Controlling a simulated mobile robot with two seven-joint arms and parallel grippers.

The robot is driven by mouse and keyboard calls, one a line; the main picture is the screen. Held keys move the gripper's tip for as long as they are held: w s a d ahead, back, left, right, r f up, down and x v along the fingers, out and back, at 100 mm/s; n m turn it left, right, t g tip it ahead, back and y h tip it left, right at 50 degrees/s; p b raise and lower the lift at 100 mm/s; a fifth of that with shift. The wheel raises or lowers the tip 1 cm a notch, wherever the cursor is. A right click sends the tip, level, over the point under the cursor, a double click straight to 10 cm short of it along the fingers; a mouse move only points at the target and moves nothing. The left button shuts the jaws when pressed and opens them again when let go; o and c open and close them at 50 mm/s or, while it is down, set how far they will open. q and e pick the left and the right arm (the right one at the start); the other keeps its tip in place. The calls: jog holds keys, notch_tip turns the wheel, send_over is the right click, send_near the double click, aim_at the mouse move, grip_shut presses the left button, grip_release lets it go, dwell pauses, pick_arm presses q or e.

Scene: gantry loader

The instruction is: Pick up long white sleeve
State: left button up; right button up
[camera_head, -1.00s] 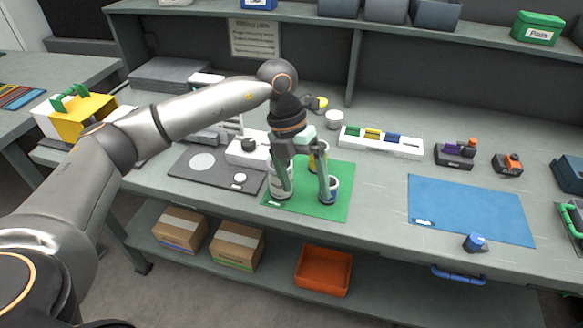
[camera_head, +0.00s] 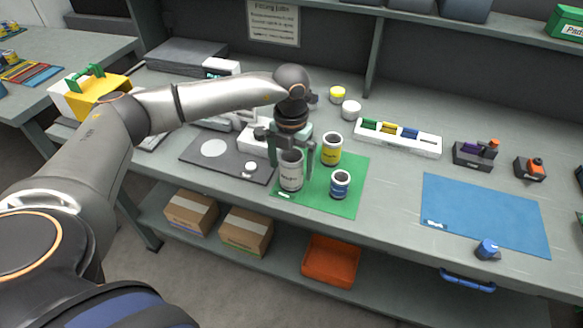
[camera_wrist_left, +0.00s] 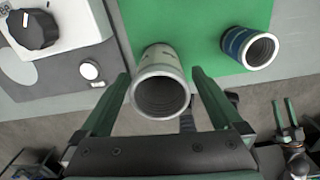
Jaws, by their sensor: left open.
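The long white sleeve (camera_head: 291,172) stands upright on the green mat (camera_head: 340,206), near its left edge. My left gripper (camera_head: 292,176) is open and points down, one finger on each side of the sleeve. In the left wrist view the sleeve's open round end (camera_wrist_left: 160,95) shows between the two green fingers (camera_wrist_left: 159,75). Whether the fingers touch it, I cannot tell.
A yellow-banded sleeve (camera_head: 331,149) and a shorter blue-banded sleeve (camera_head: 340,184) stand close by on the mat. A dark grey plate (camera_head: 225,166) with a white knob box lies to the left. A blue mat (camera_head: 485,214) lies to the right, mostly bare.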

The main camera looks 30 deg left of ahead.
aim_at(291, 173)
pick_arm(q)
jog(key=shift+f, duration=1.6)
jog(key=shift+c, duration=0.2)
jog(key=shift+w, duration=0.1)
grip_shut()
jog(key=shift+r, duration=0.15)
